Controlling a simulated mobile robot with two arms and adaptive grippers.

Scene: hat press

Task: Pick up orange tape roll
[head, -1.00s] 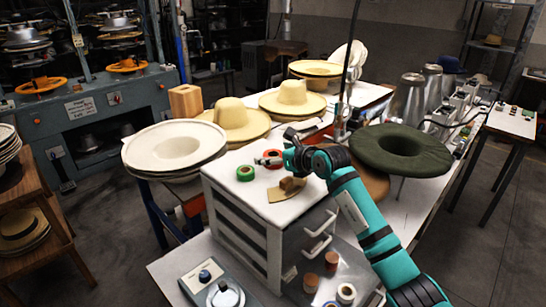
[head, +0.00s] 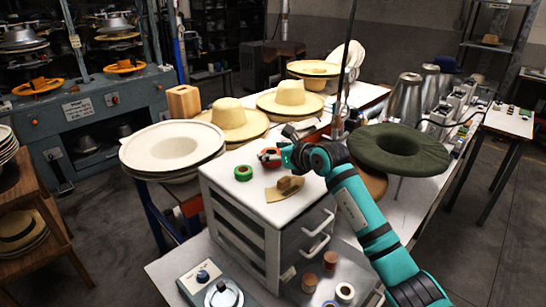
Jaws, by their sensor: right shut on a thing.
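The orange tape roll (head: 267,154) is at the top of the white drawer cabinet (head: 290,208), near its back edge. My right gripper (head: 271,158) reaches in from the right and is shut on the roll, which its fingers partly cover. I cannot tell whether the roll is clear of the cabinet top. A green tape roll (head: 243,173) lies on the cabinet to the left of the gripper. My left gripper is not in view.
A brown wooden-handled tool (head: 285,188) lies on the cabinet in front of the gripper. A cream hat (head: 172,147) is left, straw hats (head: 233,118) behind, and a dark green hat (head: 398,148) right. Several small rolls (head: 345,292) stand below in front.

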